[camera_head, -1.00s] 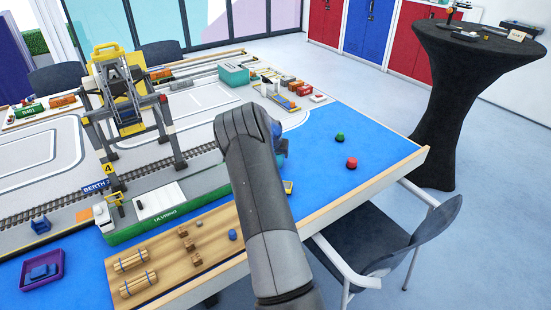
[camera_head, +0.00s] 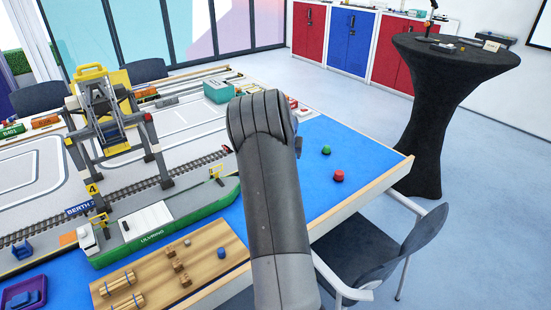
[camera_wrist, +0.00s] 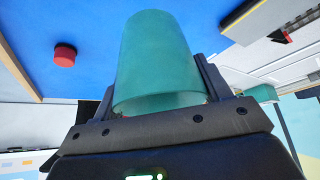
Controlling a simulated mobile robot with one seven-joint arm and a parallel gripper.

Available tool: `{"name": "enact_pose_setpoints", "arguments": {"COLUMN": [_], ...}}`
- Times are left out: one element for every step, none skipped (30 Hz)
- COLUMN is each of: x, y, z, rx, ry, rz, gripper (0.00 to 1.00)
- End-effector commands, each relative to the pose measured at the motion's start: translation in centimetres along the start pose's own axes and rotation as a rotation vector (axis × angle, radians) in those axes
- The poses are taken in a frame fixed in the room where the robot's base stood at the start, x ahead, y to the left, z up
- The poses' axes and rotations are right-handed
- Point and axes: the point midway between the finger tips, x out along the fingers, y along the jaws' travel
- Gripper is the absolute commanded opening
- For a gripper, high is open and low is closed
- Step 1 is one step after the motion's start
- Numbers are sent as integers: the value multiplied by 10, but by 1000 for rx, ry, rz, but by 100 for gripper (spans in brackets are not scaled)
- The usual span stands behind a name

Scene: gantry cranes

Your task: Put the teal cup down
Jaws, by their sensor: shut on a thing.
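The teal cup (camera_wrist: 157,55) is held between the two fingers of my gripper (camera_wrist: 158,88) in the wrist view. Its one end lies close to the palm and its other end points away toward the blue surface. My gripper is shut on it. In the head view my own arm hides both the cup and the gripper. From these views I cannot tell how high the cup is above the table.
The blue tabletop (camera_head: 312,195) carries a red piece (camera_head: 338,175) and a green piece (camera_head: 326,150). A model crane (camera_head: 103,115), a green ship (camera_head: 160,225) and a wooden board (camera_head: 205,250) stand left. A chair (camera_head: 375,255) and black round table (camera_head: 450,60) are right.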

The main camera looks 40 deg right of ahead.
Motion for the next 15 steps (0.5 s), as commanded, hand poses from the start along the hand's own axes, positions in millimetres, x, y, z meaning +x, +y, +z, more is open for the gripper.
{"name": "enact_pose_setpoints", "arguments": {"x": [-3,-5,-7,-8,-9,-10,-11,-12,-14,-15,-16,-18,-21,-22,-25], "y": [6,9,14,20,25,34,43,52,65,76,87,102,113,124,137], "z": [-1,-1,0,0,1,2,3,5,8,10,12,16,19,22,27], "rx": [2,3,5,8,12,17,23,29,39,47,54,63,70,77,84], "ry": [0,0,0,0,-1,-1,-2,-2,-4,-4,-4,-4,-3,-4,-5], "rz": [1,1,2,3,4,7,10,13,17,20,24,29,33,37,41], "gripper": [48,48,48,48,48,48,48,48,48,48,48,48,48,48,48]}}
